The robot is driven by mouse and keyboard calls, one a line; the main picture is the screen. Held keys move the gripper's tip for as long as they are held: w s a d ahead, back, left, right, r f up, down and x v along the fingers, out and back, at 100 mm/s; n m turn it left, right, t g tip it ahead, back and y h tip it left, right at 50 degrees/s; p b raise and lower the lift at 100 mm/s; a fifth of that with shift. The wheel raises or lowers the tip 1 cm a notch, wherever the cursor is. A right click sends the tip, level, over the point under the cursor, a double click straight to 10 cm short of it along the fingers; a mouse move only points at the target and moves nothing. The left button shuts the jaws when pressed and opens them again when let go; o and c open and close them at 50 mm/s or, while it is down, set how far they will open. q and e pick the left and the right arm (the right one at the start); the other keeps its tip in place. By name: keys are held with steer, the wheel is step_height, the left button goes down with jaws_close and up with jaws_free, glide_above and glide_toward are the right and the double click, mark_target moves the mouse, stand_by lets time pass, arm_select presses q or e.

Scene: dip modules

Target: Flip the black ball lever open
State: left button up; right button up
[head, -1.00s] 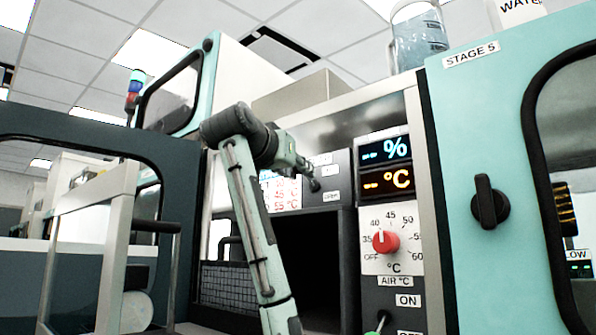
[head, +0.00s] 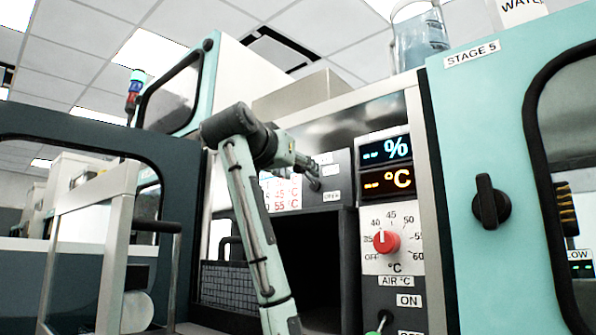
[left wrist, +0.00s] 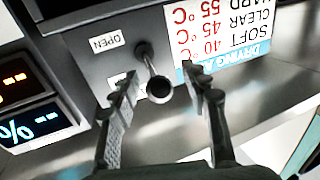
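In the left wrist view, which is upside down, the black ball lever (left wrist: 158,88) sticks out from a round base on a grey panel beside an OPEN label (left wrist: 103,43). Its ball end lies between the fingertips of my left gripper (left wrist: 160,85), with a visible gap to each finger. The fingers are spread. A second label on the panel is partly hidden by one finger. In the head view my left gripper (head: 302,163) is in front of this panel, near the OPEN label (head: 332,196); the lever is hard to tell from the fingertips there. My right gripper is not in view.
A drying-temperature sign (left wrist: 225,30) is next to the lever. Lit displays (head: 386,166) and a red knob (head: 386,242) are to the right of the panel. A dark opening (head: 318,255) is below it. The teal STAGE 5 cabinet (head: 470,130) stands farther right.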

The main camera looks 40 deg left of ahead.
arm_select(q)
steer(key=shift+s+d, duration=0.1)
steer(key=s+d, duration=0.1)
steer(key=s, duration=0.6)
steer(key=shift+s+d, duration=0.15)
steer(key=shift+d, duration=0.05)
